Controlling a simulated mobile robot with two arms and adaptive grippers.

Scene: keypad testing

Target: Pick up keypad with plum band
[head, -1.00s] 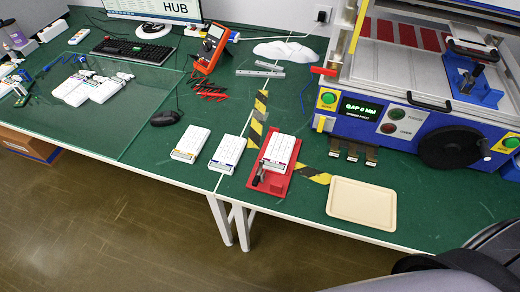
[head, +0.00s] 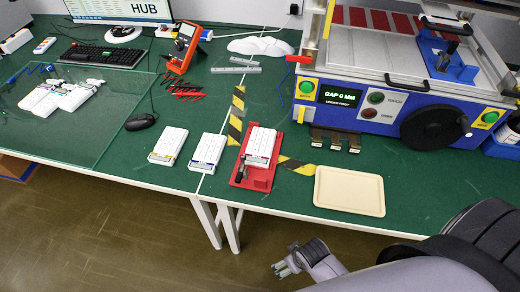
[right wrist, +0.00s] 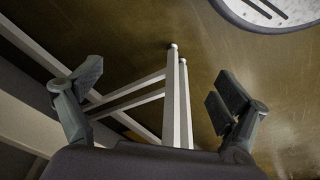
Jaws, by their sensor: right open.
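A white keypad (head: 260,142) with a dark, plum-looking band at its near end lies in a red fixture (head: 241,179) on the green bench; the band is small, so its colour is hard to tell. Two more white keypads lie to its left: one with a blue band (head: 208,148) and one with a yellowish band (head: 169,142). My right gripper (head: 286,267) is low in front of the bench edge, apart from all keypads. In the right wrist view its fingers (right wrist: 155,92) are spread and empty, facing the floor and bench legs. My left gripper is not in view.
A beige tray (head: 349,190) lies right of the red fixture. A blue-and-white machine (head: 405,118) stands behind it. Bench legs (head: 207,222) stand below the front edge.

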